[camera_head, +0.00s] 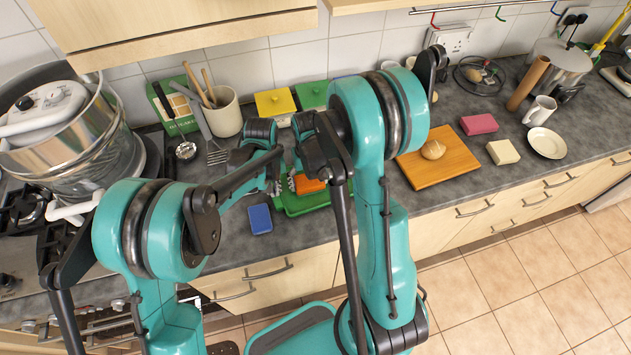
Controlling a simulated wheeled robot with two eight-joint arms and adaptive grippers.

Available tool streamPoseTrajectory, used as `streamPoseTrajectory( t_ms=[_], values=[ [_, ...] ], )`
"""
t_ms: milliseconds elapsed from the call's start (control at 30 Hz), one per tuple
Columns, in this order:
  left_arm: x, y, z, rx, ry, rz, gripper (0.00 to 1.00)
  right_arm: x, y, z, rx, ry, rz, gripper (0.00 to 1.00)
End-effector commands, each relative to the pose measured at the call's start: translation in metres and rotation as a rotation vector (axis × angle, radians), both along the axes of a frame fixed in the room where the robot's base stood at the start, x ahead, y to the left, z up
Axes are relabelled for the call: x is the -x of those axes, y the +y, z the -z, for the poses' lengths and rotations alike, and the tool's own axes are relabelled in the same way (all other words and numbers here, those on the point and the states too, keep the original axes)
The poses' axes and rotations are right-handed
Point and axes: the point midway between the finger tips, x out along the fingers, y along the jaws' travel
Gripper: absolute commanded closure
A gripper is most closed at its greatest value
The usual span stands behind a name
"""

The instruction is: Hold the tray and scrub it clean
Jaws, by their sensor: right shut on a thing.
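A green tray (300,207) lies on the dark countertop at the centre, largely hidden by my arms. An orange sponge (310,186) is over the tray. My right gripper (300,181) reaches down over the tray and is shut on the orange sponge. My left gripper (274,186) is at the tray's left edge. Its fingers are small and partly covered, so I cannot tell whether it is shut on the edge. A blue sponge (260,219) lies on the counter to the left of the tray.
A wooden board (460,165) with a round brown item, a pink block (479,124), a cream block (503,152), a white mug (540,111) and a plate (547,143) stand on the right. A large metal pot (75,150) and a utensil crock (223,113) are on the left.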

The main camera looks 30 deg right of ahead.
Motion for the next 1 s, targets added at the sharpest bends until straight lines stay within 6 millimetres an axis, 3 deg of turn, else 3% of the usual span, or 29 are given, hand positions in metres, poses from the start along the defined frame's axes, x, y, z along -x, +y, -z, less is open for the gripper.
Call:
streamPoseTrajectory(
  t_ms=[467,1000],
  values=[
    [0.000,0.001,0.002,-0.001,-0.001,0.000,1.00,-0.021,-0.009,0.001,0.001,0.000,0.001,0.55],
    [-0.001,0.001,0.002,-0.001,-0.001,-0.001,1.00,0.001,-0.006,-0.001,0.002,0.001,0.001,0.55]
  ],
)
